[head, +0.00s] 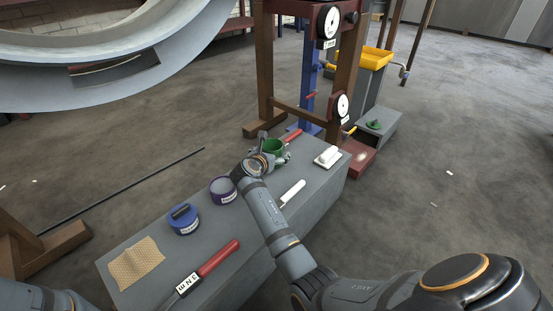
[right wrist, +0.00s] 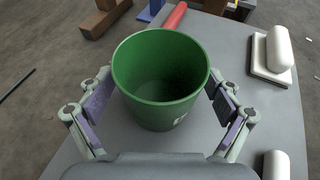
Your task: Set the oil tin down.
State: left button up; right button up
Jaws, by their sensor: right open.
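A green open tin (right wrist: 160,70), which I take to be the oil tin, stands upright on the grey bench (head: 322,190). It looks empty inside, and part of a white label shows low on its side. In the head view the tin (head: 273,146) is partly hidden by my right gripper (head: 270,155). In the right wrist view my right gripper (right wrist: 160,100) is open, with one finger on each side of the tin and gaps between. My left gripper is out of view.
A wooden frame with gauges (head: 328,22) stands behind. A large pale ring (head: 110,85) fills the upper left.

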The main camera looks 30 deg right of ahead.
jog(key=shift+r, duration=0.15)
jog(key=c, duration=1.4)
jog(key=shift+o, duration=0.2)
jog(key=shift+r, duration=0.1)
